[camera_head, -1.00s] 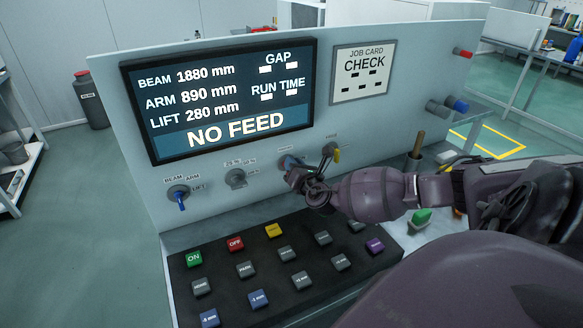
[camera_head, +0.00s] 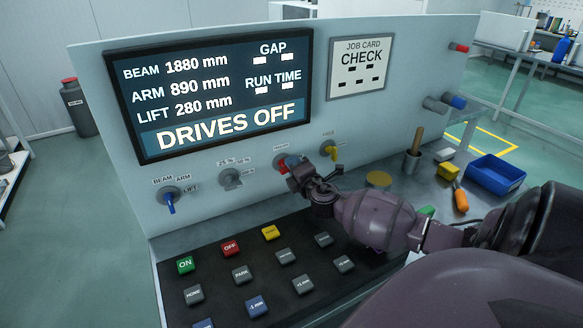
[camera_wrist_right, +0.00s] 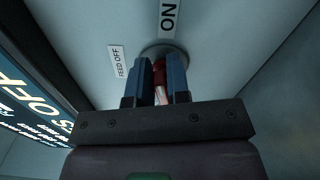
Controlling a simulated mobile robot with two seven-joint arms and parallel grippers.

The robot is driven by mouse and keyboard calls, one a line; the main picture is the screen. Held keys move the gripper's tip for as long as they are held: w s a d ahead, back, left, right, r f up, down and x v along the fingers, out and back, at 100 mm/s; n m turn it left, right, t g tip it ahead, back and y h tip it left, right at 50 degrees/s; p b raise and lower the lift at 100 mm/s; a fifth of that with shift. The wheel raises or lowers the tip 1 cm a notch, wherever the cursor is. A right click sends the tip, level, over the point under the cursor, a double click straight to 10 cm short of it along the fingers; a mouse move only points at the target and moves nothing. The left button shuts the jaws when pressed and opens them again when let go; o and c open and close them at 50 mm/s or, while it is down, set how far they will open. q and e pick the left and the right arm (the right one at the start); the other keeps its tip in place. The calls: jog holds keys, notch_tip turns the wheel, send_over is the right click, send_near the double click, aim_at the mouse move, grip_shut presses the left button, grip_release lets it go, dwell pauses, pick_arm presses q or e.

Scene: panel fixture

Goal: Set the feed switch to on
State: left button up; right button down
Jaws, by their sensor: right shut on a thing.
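The feed switch is a round dark base with a red handle (camera_wrist_right: 159,72) on the upright panel. In the right wrist view, a "FEED OFF" label (camera_wrist_right: 117,62) is left of it and an "ON" label (camera_wrist_right: 169,18) is above it. My right gripper (camera_wrist_right: 162,85) is shut on the red handle, a finger on each side, hiding much of it. The visible handle runs roughly up and down in that view, towards the "ON" label; its exact setting is hard to tell. In the head view, the right gripper (camera_head: 296,174) covers most of the switch. My left gripper is not in view.
The screen (camera_head: 225,92) reads "DRIVES OFF". A blue-handled selector (camera_head: 170,200), a grey selector (camera_head: 230,179) and a yellow-handled switch (camera_head: 330,150) share the panel. A sloping button console (camera_head: 215,257) lies below. A blue tray (camera_head: 496,172) stands at right.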

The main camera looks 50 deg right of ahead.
jog(key=shift+f+m, duration=0.25)
jog(key=shift+m, duration=0.35)
jog(key=c, duration=1.2)
grip_release()
jog(key=shift+r, duration=0.1)
jog(key=shift+o, duration=0.2)
jog(key=v, duration=1.1)
jog(key=shift+o, duration=0.4)
